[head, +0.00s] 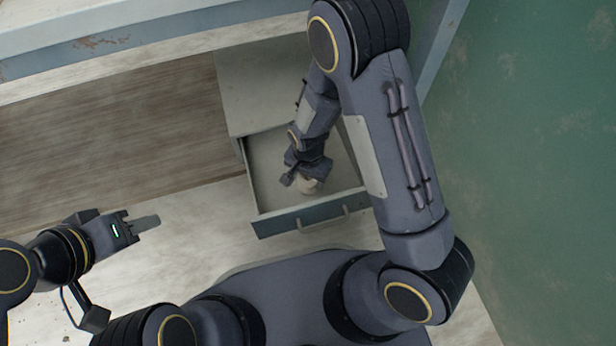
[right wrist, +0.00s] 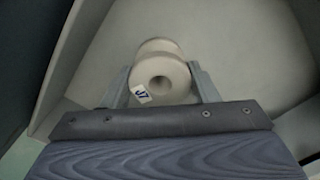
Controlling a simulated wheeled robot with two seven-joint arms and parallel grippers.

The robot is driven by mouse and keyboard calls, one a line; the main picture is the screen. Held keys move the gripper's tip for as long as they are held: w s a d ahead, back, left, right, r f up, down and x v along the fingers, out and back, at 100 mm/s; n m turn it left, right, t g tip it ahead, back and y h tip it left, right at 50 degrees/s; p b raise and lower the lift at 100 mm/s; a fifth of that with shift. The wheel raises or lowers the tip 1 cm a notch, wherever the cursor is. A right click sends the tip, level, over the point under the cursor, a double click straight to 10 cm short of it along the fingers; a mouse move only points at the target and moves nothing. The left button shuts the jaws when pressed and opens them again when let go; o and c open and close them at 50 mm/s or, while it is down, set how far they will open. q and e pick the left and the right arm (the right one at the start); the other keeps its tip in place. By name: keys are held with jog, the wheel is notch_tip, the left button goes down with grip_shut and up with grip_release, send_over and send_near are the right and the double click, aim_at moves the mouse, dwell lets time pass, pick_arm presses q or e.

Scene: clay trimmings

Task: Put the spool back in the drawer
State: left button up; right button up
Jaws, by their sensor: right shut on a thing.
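In the head view my right gripper (head: 306,181) reaches down into the open drawer (head: 301,219), shut on the spool (head: 308,186), which is partly hidden by the gripper. The spool is inside the drawer's outline; I cannot tell whether it touches the bottom. My left gripper (head: 145,224) is at the left, away from the drawer, and holds nothing visible; its finger gap is not clear.
The drawer has a blue-grey front with a handle and pulls out from a pale cabinet (head: 262,85) under a worn worktop (head: 120,35). A green wall (head: 540,150) stands to the right. The drawer floor around the spool looks empty.

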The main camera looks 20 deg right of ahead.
jog(key=o, duration=1.2)
jog(key=shift+f, duration=0.1)
jog(key=shift+o, duration=0.2)
notch_tip(320, 180, up, 19)
jog(key=s+d+y+p, duration=0.2)
jog(key=p, duration=0.3)
jog(key=s+d+r+n+t+y, duration=0.1)
jog(key=s+d+r+n+t, duration=0.1)
jog(key=s+r, duration=0.5)
jog(key=s+d+r+n+t, duration=0.3)
jog(key=s+d+r+n, duration=0.2)
jog(key=s+r, duration=0.2)
jog(key=shift+t+y, duration=0.3)
jog(key=shift+y, duration=0.1)
